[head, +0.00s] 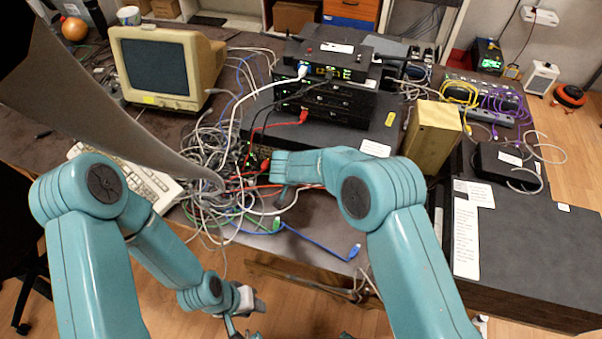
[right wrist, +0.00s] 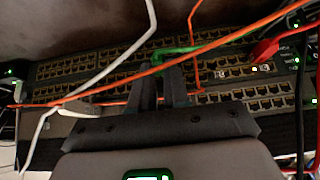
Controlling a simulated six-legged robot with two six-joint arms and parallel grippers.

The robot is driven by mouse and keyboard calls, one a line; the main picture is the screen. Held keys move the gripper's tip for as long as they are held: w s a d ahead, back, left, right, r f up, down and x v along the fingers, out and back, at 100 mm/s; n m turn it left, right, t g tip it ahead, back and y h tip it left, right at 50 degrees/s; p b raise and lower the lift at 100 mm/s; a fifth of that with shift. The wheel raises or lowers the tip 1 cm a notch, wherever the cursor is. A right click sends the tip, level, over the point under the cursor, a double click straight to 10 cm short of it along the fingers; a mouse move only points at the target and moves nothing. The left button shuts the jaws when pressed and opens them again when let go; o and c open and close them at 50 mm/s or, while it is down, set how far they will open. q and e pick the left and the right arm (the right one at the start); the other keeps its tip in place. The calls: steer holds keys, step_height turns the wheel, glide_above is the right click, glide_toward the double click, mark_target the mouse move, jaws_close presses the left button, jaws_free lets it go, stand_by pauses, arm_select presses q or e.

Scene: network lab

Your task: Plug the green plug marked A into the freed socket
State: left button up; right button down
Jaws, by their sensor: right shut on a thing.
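My right gripper (right wrist: 162,72) is shut at the front of the patch panel (right wrist: 228,98). A green cable (right wrist: 182,49) loops up from its fingertips and runs to the right. The plug between the fingers is mostly hidden, and no letter A is readable. The rows of sockets lie right behind the fingertips; I cannot tell whether the plug touches one. In the head view the right gripper is at the cable tangle (head: 283,190), mostly hidden by its own arm. My left gripper (head: 245,312) hangs low in front of the table; its jaws are unclear.
An orange cable (right wrist: 112,83) crosses the panel by my fingers, and a white cable (right wrist: 102,72) hangs at left. A red plug (right wrist: 268,48) is at the right. A green plug (head: 277,223) and a blue plug (head: 355,251) lie near the table's front edge.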

steer(key=shift+w, duration=0.15)
steer(key=c, duration=1)
jaws_free()
steer(key=shift+c, duration=0.2)
steer(key=v, duration=1.6)
steer(key=shift+s+d+r, duration=0.1)
steer(key=shift+s, duration=0.15)
